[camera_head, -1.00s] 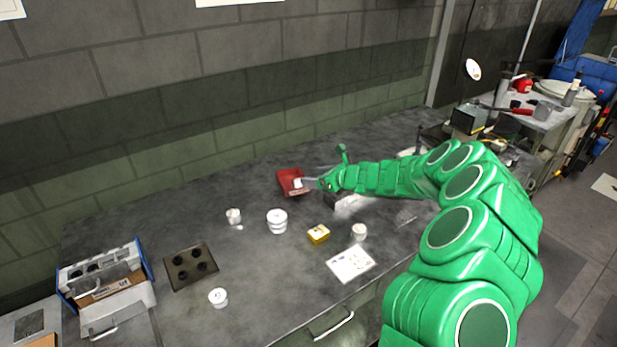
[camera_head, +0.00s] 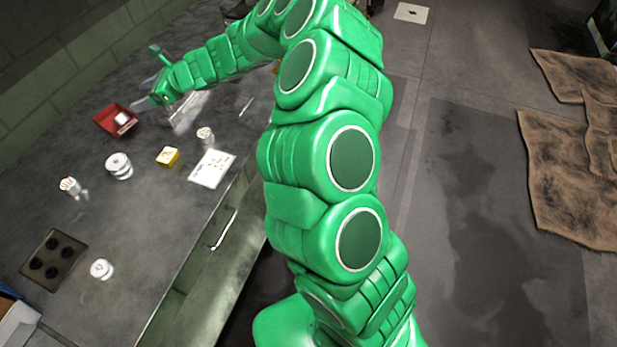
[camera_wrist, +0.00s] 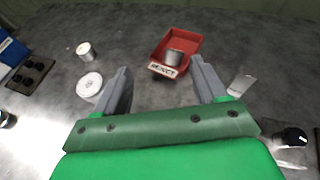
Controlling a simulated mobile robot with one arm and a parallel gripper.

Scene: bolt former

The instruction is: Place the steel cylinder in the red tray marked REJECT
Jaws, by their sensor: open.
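The red tray (camera_head: 104,114) lies on the grey bench near the wall in the head view. It also shows ahead of my fingers in the wrist view (camera_wrist: 184,39), where its white front label reads REJECT. A grey steel cylinder (camera_wrist: 174,57) sits inside the tray near its label end; it shows as a pale shape in the head view (camera_head: 121,119). My gripper (camera_wrist: 160,74) is open and empty, its two fingers spread apart on the near side of the tray. In the head view my gripper (camera_head: 155,98) is just right of the tray, apart from the cylinder.
A pale round stack (camera_head: 119,166), a yellow box (camera_head: 168,157), small cylinders (camera_head: 70,187) (camera_head: 205,137) and a white piece (camera_head: 101,269) stand on the bench.

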